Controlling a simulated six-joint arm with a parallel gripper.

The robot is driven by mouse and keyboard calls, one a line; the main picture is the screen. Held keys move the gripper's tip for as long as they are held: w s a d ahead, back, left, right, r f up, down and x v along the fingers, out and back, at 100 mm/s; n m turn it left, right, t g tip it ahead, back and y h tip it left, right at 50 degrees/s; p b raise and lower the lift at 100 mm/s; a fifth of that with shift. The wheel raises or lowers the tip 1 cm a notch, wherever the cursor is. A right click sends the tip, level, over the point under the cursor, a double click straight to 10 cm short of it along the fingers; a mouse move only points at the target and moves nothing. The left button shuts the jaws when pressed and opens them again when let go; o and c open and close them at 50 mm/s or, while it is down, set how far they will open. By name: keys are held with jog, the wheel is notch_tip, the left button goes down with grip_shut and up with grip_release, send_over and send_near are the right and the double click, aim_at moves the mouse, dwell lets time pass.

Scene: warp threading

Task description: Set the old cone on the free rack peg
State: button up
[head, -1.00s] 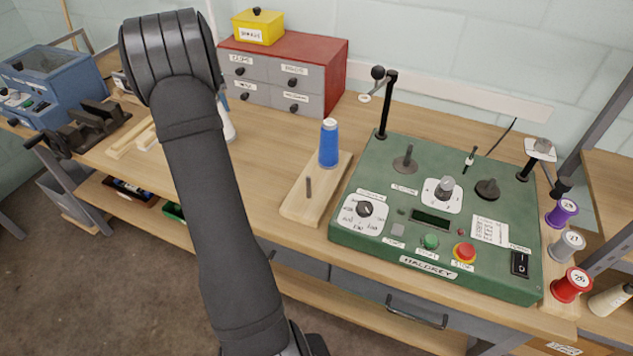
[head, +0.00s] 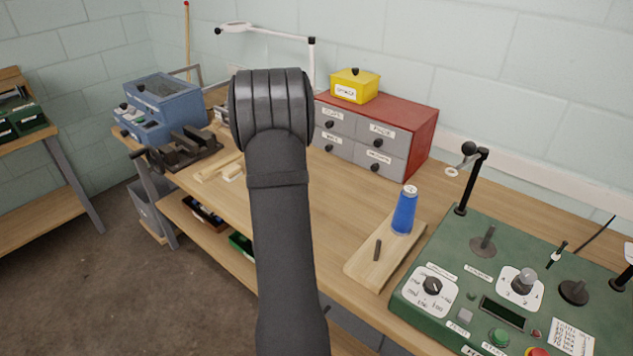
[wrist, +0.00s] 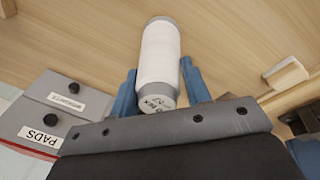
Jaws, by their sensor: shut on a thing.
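The white cone (wrist: 160,45) is held between the blue fingers of my gripper (wrist: 159,72) in the wrist view. Its labelled end faces the camera, but the writing is too small to read surely. In the head view, my arm hides the gripper and the held cone. The wooden rack (head: 362,270) lies on the bench to the right of my arm. Its free peg (head: 378,250) is a short dark post at the near end, standing bare. A blue cone (head: 404,213) stands upright on the far end of the rack.
The green control panel (head: 450,285) is close to the right of the rack, with an upright black post (head: 470,185). A red-topped drawer cabinet (head: 405,115) stands behind. A vise (head: 185,150) and a blue box (head: 165,100) are at left. Bench between arm and rack is clear.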

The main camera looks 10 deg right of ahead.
jog(key=s+d+r+m, duration=0.1)
jog(key=s+d+r, duration=0.4)
jog(key=s+d, duration=0.15)
notch_tip(320, 180, up, 8)
jog(key=m, duration=0.3)
send_over(378, 240)
jog(key=shift+y, duration=0.4)
jog(key=shift+f, duration=5.6)
jog(key=shift+f, duration=0.75)
jog(key=o, duration=1)
jog(key=shift+r, duration=0.1)
notch_tip(378, 240, up, 17)
jog(key=s+a, duration=0.1)
jog(key=shift+a, duration=0.3)
